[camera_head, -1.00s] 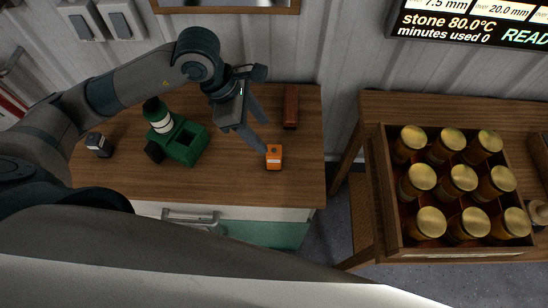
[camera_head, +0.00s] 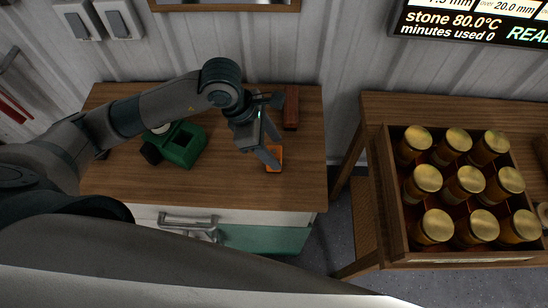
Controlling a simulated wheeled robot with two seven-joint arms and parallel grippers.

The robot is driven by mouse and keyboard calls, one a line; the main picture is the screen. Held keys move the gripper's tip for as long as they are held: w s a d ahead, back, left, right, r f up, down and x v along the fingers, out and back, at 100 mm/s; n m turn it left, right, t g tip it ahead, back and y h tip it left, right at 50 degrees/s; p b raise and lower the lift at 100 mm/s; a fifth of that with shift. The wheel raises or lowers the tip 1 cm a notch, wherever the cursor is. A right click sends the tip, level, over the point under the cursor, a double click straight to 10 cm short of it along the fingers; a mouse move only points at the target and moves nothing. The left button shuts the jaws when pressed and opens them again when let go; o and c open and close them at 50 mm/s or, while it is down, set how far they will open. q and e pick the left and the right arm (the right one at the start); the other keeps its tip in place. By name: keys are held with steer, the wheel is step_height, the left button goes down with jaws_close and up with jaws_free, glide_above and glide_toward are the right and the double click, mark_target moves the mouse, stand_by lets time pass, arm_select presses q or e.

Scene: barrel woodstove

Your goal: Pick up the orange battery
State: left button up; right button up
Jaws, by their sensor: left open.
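The orange battery (camera_head: 275,164) is a small orange block standing on the wooden top of the cabinet (camera_head: 230,185), near its right end. My left gripper (camera_head: 273,158) reaches over the cabinet from the left. It is open and pointed down, with its fingers at the battery and partly covering it. I cannot tell whether the fingers touch it. My right gripper is not in view.
A green open box-like device (camera_head: 182,146) stands left of the gripper, partly behind my arm. A reddish-brown block (camera_head: 291,107) lies behind the battery. A wooden crate of gold-lidded jars (camera_head: 388,200) stands on the right table. A screen (camera_head: 470,30) hangs on the wall.

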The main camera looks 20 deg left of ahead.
arm_select(q)
steer(key=x, duration=0.1)
steer(key=b+x, duration=0.1)
steer(key=x, duration=0.3)
steer(key=shift+s+d, duration=0.1)
steer(key=shift+s, duration=0.2)
steer(key=c, duration=1.2)
